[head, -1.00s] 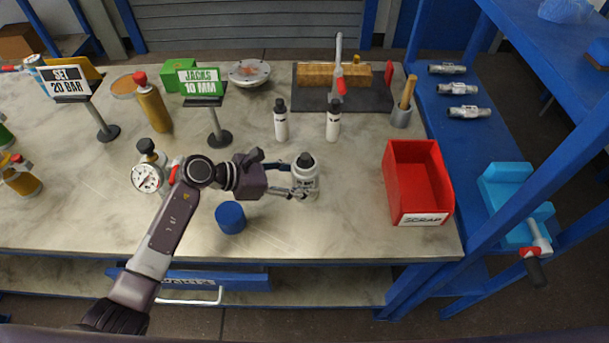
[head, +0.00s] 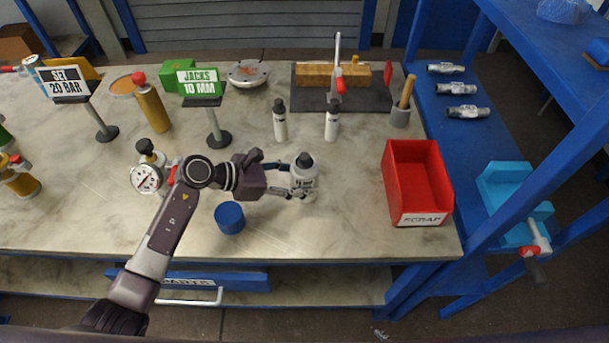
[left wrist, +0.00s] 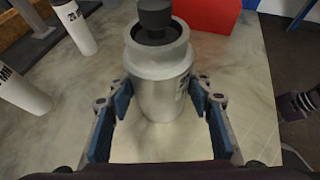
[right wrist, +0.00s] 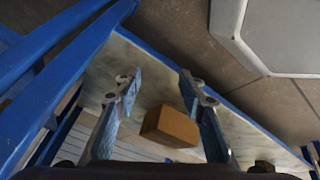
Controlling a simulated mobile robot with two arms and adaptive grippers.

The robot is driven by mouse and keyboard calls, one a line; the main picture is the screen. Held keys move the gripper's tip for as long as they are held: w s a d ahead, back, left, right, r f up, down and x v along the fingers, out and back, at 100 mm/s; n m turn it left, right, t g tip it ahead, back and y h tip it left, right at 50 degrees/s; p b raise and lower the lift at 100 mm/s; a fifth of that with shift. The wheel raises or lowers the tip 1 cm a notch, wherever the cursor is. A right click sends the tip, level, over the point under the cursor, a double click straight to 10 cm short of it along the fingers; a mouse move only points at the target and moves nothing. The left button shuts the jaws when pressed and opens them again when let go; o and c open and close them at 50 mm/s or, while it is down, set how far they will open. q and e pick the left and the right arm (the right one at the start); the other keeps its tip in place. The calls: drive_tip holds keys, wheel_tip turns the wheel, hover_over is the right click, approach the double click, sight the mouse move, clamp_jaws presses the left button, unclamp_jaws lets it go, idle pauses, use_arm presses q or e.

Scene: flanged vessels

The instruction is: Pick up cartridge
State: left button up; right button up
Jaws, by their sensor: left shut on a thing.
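The cartridge is a silver-grey cylinder with a black knob on top (head: 303,178). It stands upright, or nearly so, on the workbench in the head view. In the left wrist view the cartridge (left wrist: 158,85) fills the middle, with a collar below its black knob and part of a dark label at its right. My left gripper (head: 290,189) comes in from the left, low on the cartridge. It is shut on it, with one blue pad on each side (left wrist: 160,108). My right gripper (right wrist: 162,85) is open and empty, away from the bench top, and is not in the head view.
A blue cylinder (head: 229,217) stands just below my left gripper. A red scrap bin (head: 418,185) is to the right. Two white bottles (head: 280,122) (head: 332,122) stand behind. A pressure gauge (head: 146,178) is near my left arm. A brown box (right wrist: 170,127) shows beyond my right fingers.

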sight(305, 161)
drive_tip(key=w+a+r+n+t+y, duration=0.1)
drive_tip(key=w+a+r+t+y, duration=0.15)
drive_tip(key=a+r, duration=0.7)
drive_tip(key=w+a+r+n+t+y, duration=0.2)
drive_tip(key=w+a+r, duration=0.15)
drive_tip(key=r, duration=1.15)
drive_tip(key=w+a+r+n+t+y, duration=0.1)
drive_tip(key=w+a+r+t+y, duration=0.1)
drive_tip(key=a+r, duration=0.8)
drive_tip(key=w+d+r+m+t+h, duration=0.5)
drive_tip(key=w+r+m, duration=0.3)
drive_tip(key=w+r, duration=0.45)
drive_tip(key=shift+t+y, duration=0.35)
drive_tip(key=shift+y, duration=0.3)
drive_tip(key=x, duration=1.1)
drive_tip(key=shift+w+d+r, duration=0.1)
drive_tip(key=shift+w+r, duration=0.2)
drive_tip(key=shift+w, duration=0.1)
clamp_jaws()
